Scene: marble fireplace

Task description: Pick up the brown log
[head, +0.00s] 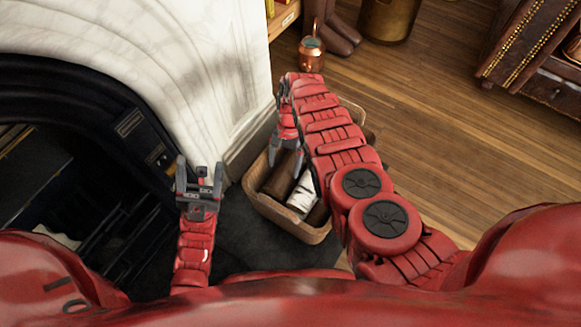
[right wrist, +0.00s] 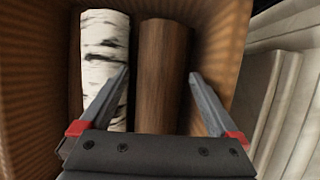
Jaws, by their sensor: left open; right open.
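A brown log (head: 279,183) lies in a wicker basket (head: 285,225) beside the fireplace. In the right wrist view the brown log (right wrist: 162,70) lies alongside a white birch log (right wrist: 104,60), inside the basket. My right gripper (head: 286,168) is open over the basket. In the right wrist view its fingers (right wrist: 159,74) are spread to either side of the brown log, the left one overlapping the birch log. I cannot tell whether they touch the log. My right arm hides part of the basket. My left gripper (head: 200,170) is open and empty in front of the fireplace.
The marble fireplace (head: 185,55) stands at the left, close to the basket. A copper pot (head: 311,55) stands on the floor behind the basket. A brown leather piece of furniture (head: 535,45) is at the far right. The wooden floor (head: 440,130) between is clear.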

